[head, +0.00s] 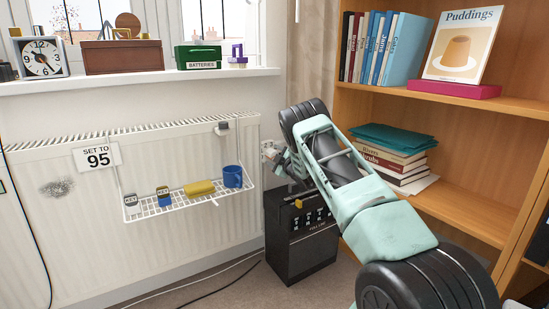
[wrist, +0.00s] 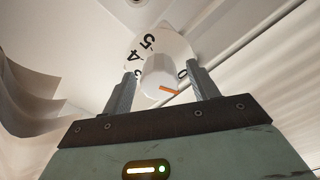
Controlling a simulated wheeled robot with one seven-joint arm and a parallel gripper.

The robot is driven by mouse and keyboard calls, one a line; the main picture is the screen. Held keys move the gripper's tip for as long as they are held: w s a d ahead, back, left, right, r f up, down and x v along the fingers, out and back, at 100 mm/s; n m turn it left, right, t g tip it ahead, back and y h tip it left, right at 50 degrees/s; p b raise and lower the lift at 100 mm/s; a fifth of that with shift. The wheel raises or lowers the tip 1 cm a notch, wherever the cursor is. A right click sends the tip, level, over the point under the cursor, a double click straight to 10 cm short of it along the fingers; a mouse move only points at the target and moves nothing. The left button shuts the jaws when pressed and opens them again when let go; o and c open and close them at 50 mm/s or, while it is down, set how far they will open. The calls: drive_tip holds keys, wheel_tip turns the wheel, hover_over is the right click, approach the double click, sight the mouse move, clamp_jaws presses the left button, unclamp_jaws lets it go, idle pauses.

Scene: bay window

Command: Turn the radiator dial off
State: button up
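The radiator dial is a white knob (wrist: 157,76) with an orange mark, in front of a pale plate (wrist: 176,45) with black numbers. A 5 and a 4 show at the plate's upper left, and a partly hidden figure, perhaps 0, at right. The orange mark points toward the lower right. My gripper (wrist: 162,72) is open, with one finger on each side of the knob. A gap shows at the right finger; I cannot tell whether the left one touches. In the head view my gripper (head: 274,158) is by the radiator's right end, where the dial is hard to make out.
A black heater-like box (head: 300,250) stands below my gripper. A wooden bookshelf (head: 470,204) is at right.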

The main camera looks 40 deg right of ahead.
drive_tip(key=p+v, duration=0.4)
drive_tip(key=v, duration=1.3)
drive_tip(key=shift+s+p, duration=0.25)
drive_tip(key=shift+p, duration=0.1)
